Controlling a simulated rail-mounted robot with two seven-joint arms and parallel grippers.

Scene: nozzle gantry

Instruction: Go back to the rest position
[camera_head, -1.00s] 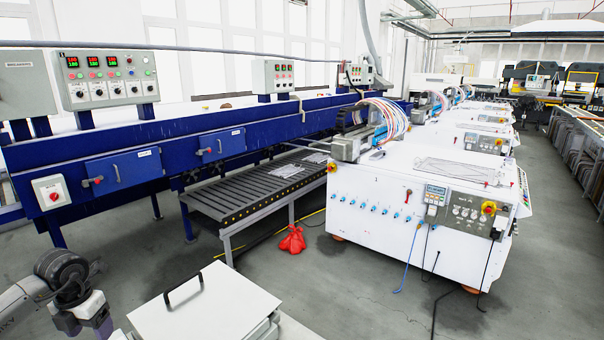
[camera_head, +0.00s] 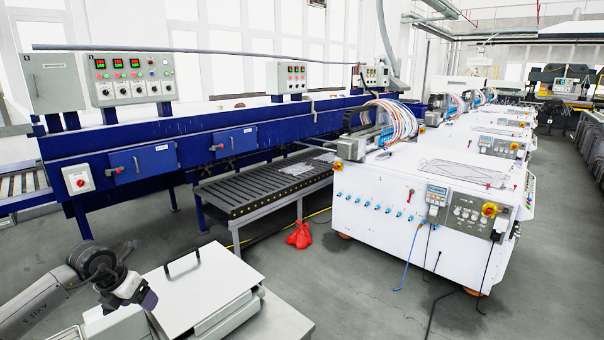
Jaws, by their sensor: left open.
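My left arm (camera_head: 60,290) comes in at the lower left. My left gripper (camera_head: 148,299) is at its end, open and small in view, with the fingers hard to make out. It is close beside a white box-like unit (camera_head: 205,285) with a black handle on its lid, and I see nothing held in it. I cannot tell whether it touches the unit. My right gripper is not in view.
A long blue machine (camera_head: 190,150) with control boxes stands behind. A grey roller conveyor (camera_head: 265,185) runs to a white nozzle machine (camera_head: 400,215) with cables hanging to the floor. A red crumpled thing (camera_head: 299,236) lies on the floor. Open grey floor (camera_head: 360,285) lies in front.

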